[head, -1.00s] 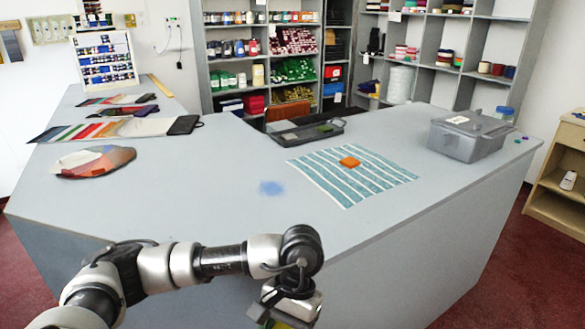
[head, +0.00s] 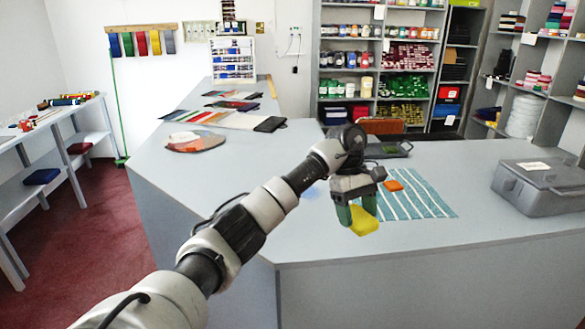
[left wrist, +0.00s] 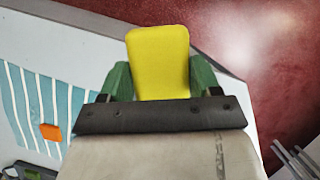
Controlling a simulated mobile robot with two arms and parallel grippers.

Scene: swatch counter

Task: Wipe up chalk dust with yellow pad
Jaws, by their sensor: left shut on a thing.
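My left gripper (head: 357,211) has green fingers. It is shut on the yellow pad (head: 364,222), which hangs below the fingers over the front part of the counter (head: 270,228). In the left wrist view the yellow pad (left wrist: 160,62) sits between both green fingers, with the counter's edge and red floor beyond. The blue chalk dust (head: 312,193) is a faint smudge on the counter, left of the gripper and partly hidden by my arm. My right gripper is out of view.
A striped teal cloth (head: 425,205) with an orange block (head: 393,186) lies just right of the gripper. A dark tray (head: 388,149) is behind it. A grey lidded box (head: 540,185) stands at the right. Colour swatches (head: 225,119) lie at the back left.

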